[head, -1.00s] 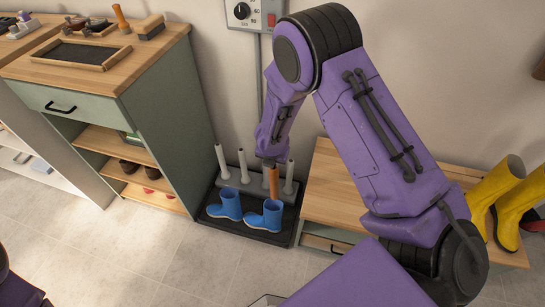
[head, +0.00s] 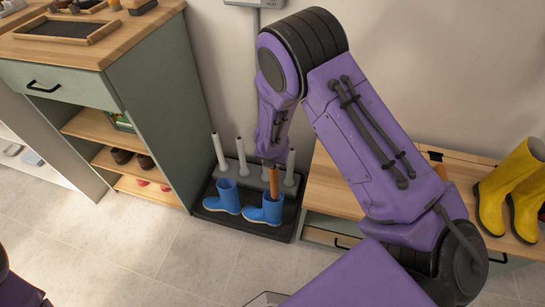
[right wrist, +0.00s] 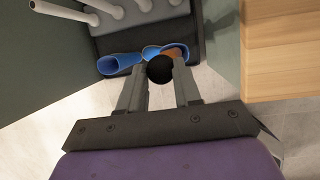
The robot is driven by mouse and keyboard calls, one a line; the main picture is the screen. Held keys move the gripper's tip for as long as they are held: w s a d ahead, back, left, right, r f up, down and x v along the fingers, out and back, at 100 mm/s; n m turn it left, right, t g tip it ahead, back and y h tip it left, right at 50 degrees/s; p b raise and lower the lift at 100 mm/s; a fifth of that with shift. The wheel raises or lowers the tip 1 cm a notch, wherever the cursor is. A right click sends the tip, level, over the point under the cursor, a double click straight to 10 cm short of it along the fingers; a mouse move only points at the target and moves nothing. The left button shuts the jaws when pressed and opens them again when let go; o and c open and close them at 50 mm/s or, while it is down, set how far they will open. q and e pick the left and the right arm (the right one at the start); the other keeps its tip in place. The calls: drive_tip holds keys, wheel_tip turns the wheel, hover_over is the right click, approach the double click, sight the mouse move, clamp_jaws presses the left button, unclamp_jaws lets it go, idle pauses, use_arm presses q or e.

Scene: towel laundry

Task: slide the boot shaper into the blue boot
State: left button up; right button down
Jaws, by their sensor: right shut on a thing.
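The boot shaper (head: 274,181) is an orange-brown wooden piece, upright above the right-hand one of two blue boots (head: 264,211). Its lower end meets the boot's opening and seems to be just inside; the exact depth is hidden. My right gripper (head: 268,160) is shut on the shaper's top. In the right wrist view, a round black knob (right wrist: 159,69) sits between the fingers, with the wood and the blue boot (right wrist: 150,52) beyond it. The other blue boot (head: 228,196) stands to the left. My left gripper is not in view.
The boots stand on a dark tray (head: 247,226) with several pale upright posts (head: 219,151) behind. A green cabinet (head: 165,110) is close on the left. A wooden bench (head: 335,195) with yellow boots (head: 508,187) is on the right. Floor in front is clear.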

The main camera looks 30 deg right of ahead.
drive_tip(key=shift+f+b, duration=5.85)
drive_tip(key=shift+f, duration=1.2)
drive_tip(key=c, duration=0.7)
unclamp_jaws()
drive_tip(key=shift+r, duration=0.1)
drive_tip(key=p, duration=0.5)
approach(272, 181)
drive_tip(key=shift+w+d+f, duration=0.1)
drive_tip(key=shift+d+f, duration=0.05)
drive_tip(key=shift+f, duration=0.3)
